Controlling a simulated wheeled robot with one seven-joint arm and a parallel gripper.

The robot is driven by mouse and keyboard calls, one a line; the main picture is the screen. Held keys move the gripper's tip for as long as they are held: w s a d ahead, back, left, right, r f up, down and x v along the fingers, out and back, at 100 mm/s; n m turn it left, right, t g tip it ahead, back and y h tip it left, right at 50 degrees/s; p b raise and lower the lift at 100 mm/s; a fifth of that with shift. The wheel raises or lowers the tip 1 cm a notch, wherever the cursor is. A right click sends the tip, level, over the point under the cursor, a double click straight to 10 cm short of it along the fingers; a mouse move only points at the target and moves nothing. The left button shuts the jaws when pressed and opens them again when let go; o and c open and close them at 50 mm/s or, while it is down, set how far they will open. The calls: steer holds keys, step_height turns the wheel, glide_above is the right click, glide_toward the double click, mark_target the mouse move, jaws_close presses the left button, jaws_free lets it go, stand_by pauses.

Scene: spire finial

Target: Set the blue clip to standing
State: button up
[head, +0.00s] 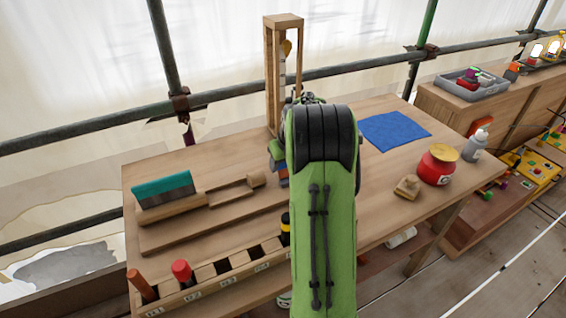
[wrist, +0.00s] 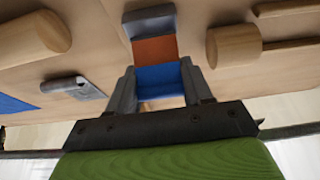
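The blue clip (wrist: 160,80) shows in the wrist view as a blue block between the two fingers of my gripper (wrist: 160,84). Both fingers lie flush against its sides. An orange piece (wrist: 155,49) and a grey piece (wrist: 149,21) continue in line beyond it. In the head view, small blue and reddish parts (head: 282,174) show just left of my green arm, over the bench (head: 240,215). The arm hides most of my gripper there, and whether the clip touches the bench cannot be told.
A wooden frame (head: 270,75) stands behind my arm. A slotted rack (head: 205,275) runs along the front.

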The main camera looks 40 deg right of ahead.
steer(key=c, duration=0.3)
steer(key=shift+b, duration=0.35)
steer(key=shift+c, duration=0.2)
steer(key=shift+s+f+t+b, duration=0.15)
steer(key=shift+t+b, duration=0.15)
steer(key=shift+b, duration=0.15)
steer(key=shift+s+t+b, duration=0.1)
steer(key=shift+t+b, duration=0.2)
steer(key=shift+b, duration=0.35)
steer(key=shift+s+a+t+h+b, duration=0.1)
steer(key=shift+s+t+h+b, duration=0.3)
steer(key=shift+b, duration=0.8)
steer(key=shift+s+a+r+t+b, duration=0.1)
steer(key=shift+s+r+t+b, duration=0.1)
steer(key=shift+t+b, duration=0.25)
steer(key=shift+s+a+r+t+b, duration=0.1)
steer(key=shift+r+t+b, duration=0.1)
steer(key=shift+t, duration=0.45)
steer(key=shift+s+t+h, duration=0.3)
steer(key=shift+t+h, duration=0.2)
steer(key=shift+t, duration=0.4)
steer(key=shift+a, duration=0.1)
